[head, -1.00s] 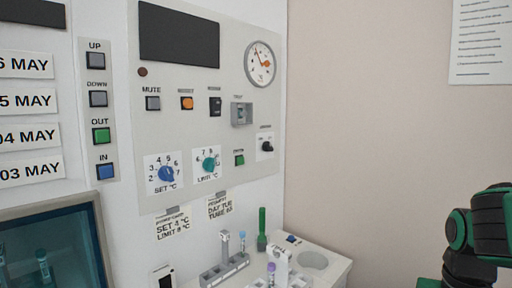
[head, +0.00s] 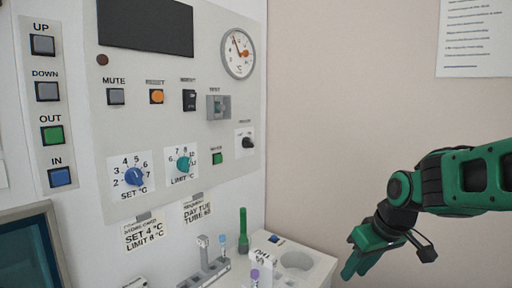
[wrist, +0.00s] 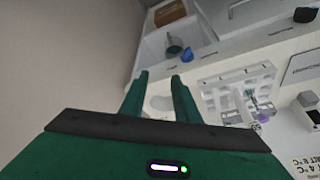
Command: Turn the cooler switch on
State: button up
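The grey control panel (head: 138,75) is on the wall at left in the head view. On its right side is a black knob (head: 247,141) on a white plate, and higher up is a black rocker switch (head: 189,100). Their labels are too small to read, so I cannot tell which is the cooler switch. My gripper (head: 358,268) hangs at the right in the head view, well apart from the panel and pointing down. In the wrist view, its two green fingers (wrist: 162,77) stand apart with nothing between them.
A white bench (head: 315,270) below the panel holds a tube rack (head: 205,273), a green upright tool (head: 243,230) and a round recess (head: 297,261). Other panel controls include a blue dial (head: 134,176) and a teal dial (head: 184,163). Bare wall lies between panel and arm.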

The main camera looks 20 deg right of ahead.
jog(key=w+a+r+n+t+y, duration=0.1)
jog(key=w+a+r+n+t, duration=0.15)
jog(key=w, duration=0.45)
jog(key=w+a+r+n+t+y, duration=0.1)
jog(key=w+r+n, duration=0.25)
jog(key=w, duration=0.25)
jog(key=n+t+y, duration=0.7)
jog(key=n+y, duration=0.1)
jog(key=n, duration=0.1)
send_near(251, 142)
jog(key=x, duration=0.8)
jog(key=shift+a, duration=0.1)
jog(key=shift+w, duration=0.1)
grip_shut()
